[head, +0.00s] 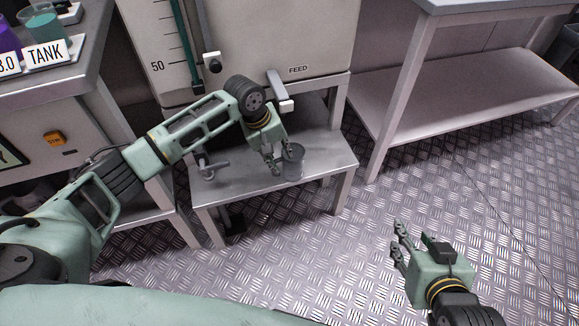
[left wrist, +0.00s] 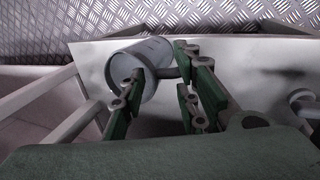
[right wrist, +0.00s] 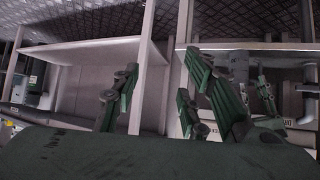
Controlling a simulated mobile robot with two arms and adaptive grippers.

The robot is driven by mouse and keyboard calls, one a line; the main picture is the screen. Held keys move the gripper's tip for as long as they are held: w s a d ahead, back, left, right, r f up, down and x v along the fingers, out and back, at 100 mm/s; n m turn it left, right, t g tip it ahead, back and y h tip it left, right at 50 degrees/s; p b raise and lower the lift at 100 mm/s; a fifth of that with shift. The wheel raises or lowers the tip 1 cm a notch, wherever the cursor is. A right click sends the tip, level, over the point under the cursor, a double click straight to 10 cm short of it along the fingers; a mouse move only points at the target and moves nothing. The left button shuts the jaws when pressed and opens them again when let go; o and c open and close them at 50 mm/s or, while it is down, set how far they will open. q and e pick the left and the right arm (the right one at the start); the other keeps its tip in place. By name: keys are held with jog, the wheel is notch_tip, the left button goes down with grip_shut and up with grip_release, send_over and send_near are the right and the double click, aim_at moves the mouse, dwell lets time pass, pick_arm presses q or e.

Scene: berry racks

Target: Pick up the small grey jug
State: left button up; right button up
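The small grey jug (head: 293,165) stands near the right end of a low metal stand (head: 325,150) under the tank. My left gripper (head: 274,160) is just left of the jug, at about rim height. In the left wrist view the jug (left wrist: 142,60) shows its round mouth, with its handle (left wrist: 170,72) pointing right into the space between the fingers. The left fingers (left wrist: 160,92) are apart; I cannot tell whether they touch the jug. My right gripper (head: 400,246) is open and empty above the floor, far from the jug.
A lever tap (head: 282,92) marked FEED hangs above the stand. A second tap-like fitting (head: 210,165) is at the stand's left. A counter with labelled cups (head: 45,25) is at upper left. A shelved table (head: 460,95) stands right. The patterned floor is clear.

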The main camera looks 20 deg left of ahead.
aim_at(285, 166)
pick_arm(q)
jog(key=shift+b+x, duration=0.3)
jog(key=shift+x, duration=0.55)
jog(key=shift+b+x, duration=0.7)
jog(key=shift+x, duration=0.45)
jog(key=shift+b+x, duration=0.6)
jog(key=shift+x, duration=0.65)
jog(key=shift+a+f, duration=0.1)
jog(key=shift+a, duration=0.1)
pick_arm(e)
jog(key=w+a+r+t+y, duration=0.1)
jog(key=r+t, duration=0.3)
jog(key=r, duration=0.4)
jog(key=w+a+r+t+y, duration=0.2)
jog(key=w+r+t, duration=0.2)
jog(key=r, duration=0.3)
jog(key=shift+w+a+r+t, duration=0.3)
jog(key=shift+w+r+t, duration=0.05)
jog(key=shift+t, duration=0.35)
pick_arm(q)
grip_shut()
